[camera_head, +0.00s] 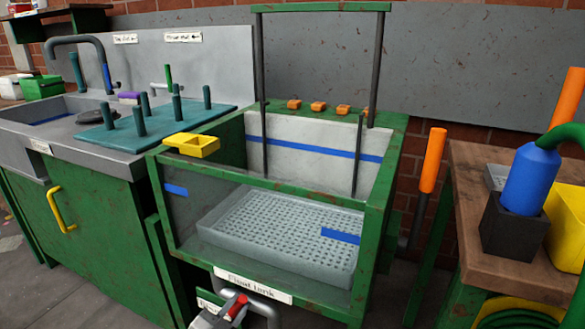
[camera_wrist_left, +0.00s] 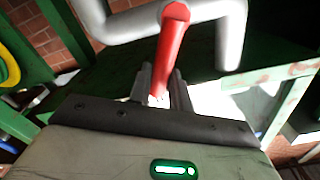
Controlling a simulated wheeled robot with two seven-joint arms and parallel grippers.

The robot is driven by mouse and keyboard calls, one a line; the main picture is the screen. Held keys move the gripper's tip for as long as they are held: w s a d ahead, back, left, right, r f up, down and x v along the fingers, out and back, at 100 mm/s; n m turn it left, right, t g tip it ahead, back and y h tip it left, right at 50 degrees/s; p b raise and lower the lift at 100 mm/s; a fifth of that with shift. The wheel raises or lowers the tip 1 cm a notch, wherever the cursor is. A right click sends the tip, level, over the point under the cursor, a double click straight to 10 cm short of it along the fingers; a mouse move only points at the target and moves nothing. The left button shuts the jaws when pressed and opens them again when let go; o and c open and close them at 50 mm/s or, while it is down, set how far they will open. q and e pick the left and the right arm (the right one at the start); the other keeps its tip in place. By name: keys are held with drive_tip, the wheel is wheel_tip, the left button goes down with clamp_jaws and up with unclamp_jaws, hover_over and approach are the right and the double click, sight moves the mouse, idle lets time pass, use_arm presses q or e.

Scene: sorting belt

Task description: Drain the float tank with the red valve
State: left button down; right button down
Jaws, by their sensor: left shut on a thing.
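The float tank (camera_head: 377,222) is a green-framed box with clear front and side panels. A white perforated tray lies low inside it, and I cannot tell whether there is water. Blue stripes mark its walls. The red valve (camera_head: 238,304) is at the bottom edge of the head view, below the tank's label, beside a grey pipe. My left gripper (camera_head: 228,309) is there, shut on the red valve handle. In the left wrist view the red handle (camera_wrist_left: 172,50) runs from the grey pipe down between the fingers (camera_wrist_left: 160,92). My right gripper is not in view.
A yellow tray (camera_head: 192,145) sits on the tank's left rim. A sink counter with a teal peg board (camera_head: 150,125) stands left. A wooden bench (camera_head: 475,195) with a blue bottle (camera_head: 531,180) stands right. Grey pipes (camera_wrist_left: 232,40) surround the valve.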

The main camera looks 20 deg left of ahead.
use_arm(q)
drive_tip(key=shift+a, duration=0.25)
drive_tip(key=n, duration=0.1)
drive_tip(key=a+n+p, duration=0.1)
drive_tip(key=n, duration=0.1)
drive_tip(key=shift+a+r, duration=0.25)
drive_tip(key=shift+w+a+n, duration=0.1)
drive_tip(key=shift+a+n, duration=0.6)
drive_tip(key=shift+n, duration=0.7)
drive_tip(key=c, duration=1)
unclamp_jaws()
drive_tip(key=shift+d, duration=0.1)
drive_tip(key=shift+r, duration=0.1)
